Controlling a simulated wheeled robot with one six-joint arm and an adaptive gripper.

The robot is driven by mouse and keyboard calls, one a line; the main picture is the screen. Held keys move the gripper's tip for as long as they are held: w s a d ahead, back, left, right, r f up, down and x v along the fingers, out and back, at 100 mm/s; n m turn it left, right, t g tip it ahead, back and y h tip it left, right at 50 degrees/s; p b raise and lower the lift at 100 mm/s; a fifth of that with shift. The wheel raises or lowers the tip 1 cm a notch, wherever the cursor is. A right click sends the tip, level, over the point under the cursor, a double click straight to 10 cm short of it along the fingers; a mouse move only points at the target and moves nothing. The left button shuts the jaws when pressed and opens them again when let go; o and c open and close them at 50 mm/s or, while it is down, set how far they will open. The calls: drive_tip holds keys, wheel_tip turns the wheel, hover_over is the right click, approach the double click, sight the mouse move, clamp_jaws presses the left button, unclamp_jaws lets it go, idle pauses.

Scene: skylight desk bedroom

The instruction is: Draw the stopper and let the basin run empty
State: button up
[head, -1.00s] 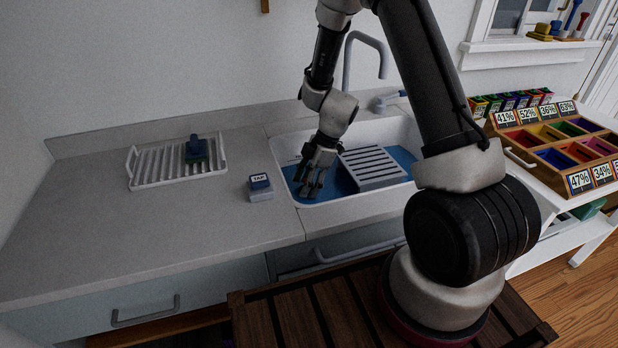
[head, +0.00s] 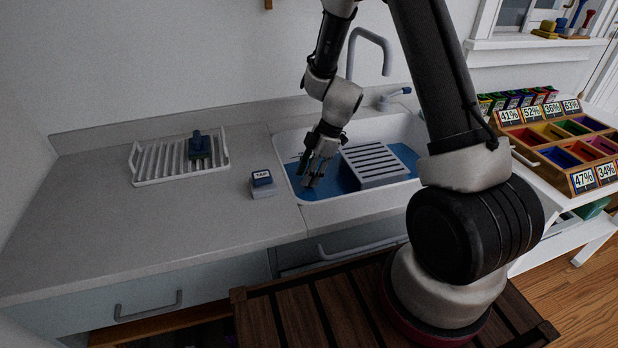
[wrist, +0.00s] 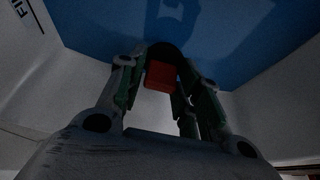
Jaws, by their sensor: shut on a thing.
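The white basin (head: 296,150) is set into the counter and holds blue water (head: 333,182), which also fills much of the wrist view (wrist: 235,30). My gripper (head: 312,180) is inside the basin at its left side. In the wrist view my gripper (wrist: 162,88) is shut on a red block-like piece (wrist: 160,76), seemingly the stopper's grip. A dark rounded shape lies just beyond it, and I cannot tell whether it is the plug or the drain. The stopper's lower part is hidden.
A white slatted rack (head: 375,165) stands in the basin right of my gripper. The faucet (head: 372,40) rises behind. A small labelled block (head: 262,184) sits on the counter at left, and a dish rack (head: 160,165) holds a blue-handled item (head: 199,146). Colored bins (head: 565,145) stand at right.

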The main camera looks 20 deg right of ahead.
drive_tip(key=shift+r, duration=0.25)
drive_tip(key=shift+r, duration=0.1)
drive_tip(key=shift+r, duration=2.4)
idle(5.2)
